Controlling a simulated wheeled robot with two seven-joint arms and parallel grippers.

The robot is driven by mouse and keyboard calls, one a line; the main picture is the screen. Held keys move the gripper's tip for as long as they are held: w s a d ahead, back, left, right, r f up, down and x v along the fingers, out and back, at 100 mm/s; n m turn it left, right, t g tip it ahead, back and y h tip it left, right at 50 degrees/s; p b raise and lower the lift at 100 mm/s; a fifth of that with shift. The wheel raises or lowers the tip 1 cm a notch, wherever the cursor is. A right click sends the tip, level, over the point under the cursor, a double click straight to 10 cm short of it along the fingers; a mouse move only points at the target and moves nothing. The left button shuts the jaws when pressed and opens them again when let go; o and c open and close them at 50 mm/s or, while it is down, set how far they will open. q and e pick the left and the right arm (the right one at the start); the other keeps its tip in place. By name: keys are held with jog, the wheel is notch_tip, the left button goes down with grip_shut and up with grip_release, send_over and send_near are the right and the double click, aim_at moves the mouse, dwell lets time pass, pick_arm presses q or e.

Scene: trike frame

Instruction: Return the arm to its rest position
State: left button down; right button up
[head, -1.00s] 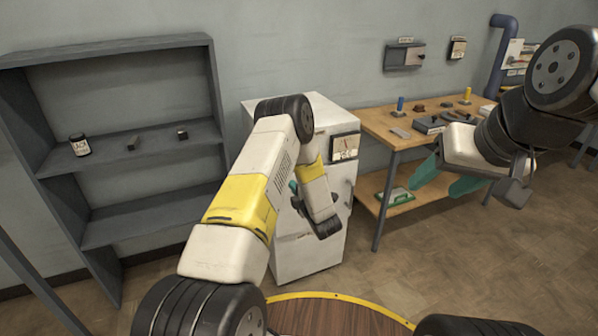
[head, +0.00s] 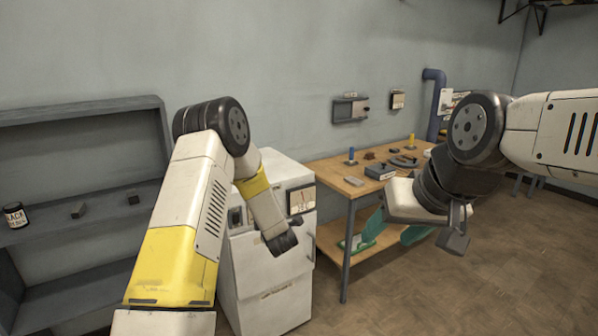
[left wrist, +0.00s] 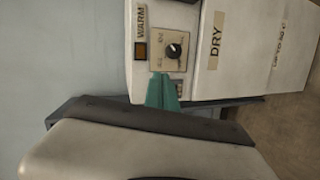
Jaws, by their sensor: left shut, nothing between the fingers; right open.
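My left arm reaches out over the white cabinet in the head view, and its gripper is mostly hidden behind its own wrist. In the left wrist view the teal fingers of my left gripper (left wrist: 163,92) are together with nothing between them, in front of the white cabinet (left wrist: 212,60) with its WARM dial and DRY label. My right gripper (head: 394,230) is open and empty. Its teal fingers are spread and point down in front of the workbench (head: 320,175). The white cabinet also shows in the head view (head: 275,290).
Open brown floor (head: 450,290) lies at the lower right.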

pick_arm(q)
jog(key=s+d+r+m+g+h, duration=0.1)
jog(key=s+d+r+m+h, duration=0.2)
jog(key=r, duration=0.4)
jog(key=s+d+r+m+h, duration=0.15)
jog(key=r+m, duration=0.25)
jog(key=r, duration=0.4)
jog(key=s+r+m+g+h, duration=0.25)
jog(key=s+r+m, duration=0.35)
jog(key=s, duration=0.4)
jog(key=s+a+r+m+g, duration=0.1)
jog(key=s+m, duration=0.3)
jog(key=s, duration=0.9)
jog(key=s+a+r+m+g, duration=0.1)
jog(key=s+a+m+g, duration=0.2)
jog(key=s, duration=1.1)
jog(key=shift+s+a+m, duration=0.2)
jog(key=shift+a+m, duration=0.15)
jog(key=shift+m, duration=0.25)
